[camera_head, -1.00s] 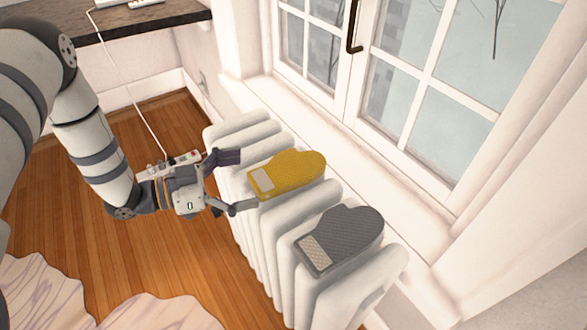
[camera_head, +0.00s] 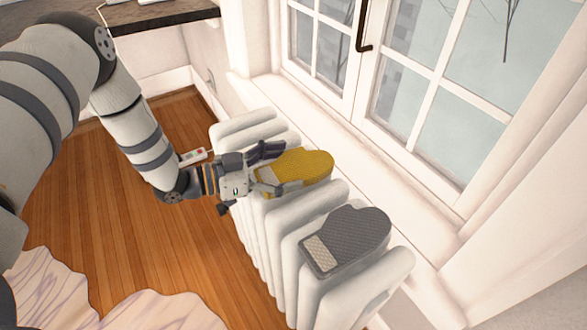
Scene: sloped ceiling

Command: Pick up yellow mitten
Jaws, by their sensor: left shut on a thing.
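The yellow mitten (camera_head: 303,168) lies on top of the white radiator (camera_head: 262,217), its rounded end toward the window. My left gripper (camera_head: 268,168) is at the mitten's cuff end, with one finger on each side, shut on it. The fingers and the gripper body hide most of the cuff. The mitten still appears to rest on the radiator top; I cannot tell whether it is lifted at all. My right gripper is not in view.
A grey mitten (camera_head: 346,238) lies on the radiator nearer to me. The window (camera_head: 420,80) and its sill (camera_head: 345,150) are behind the radiator. A power strip (camera_head: 193,156) is on the wooden floor (camera_head: 120,230). A dark tabletop (camera_head: 160,18) is at the upper left.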

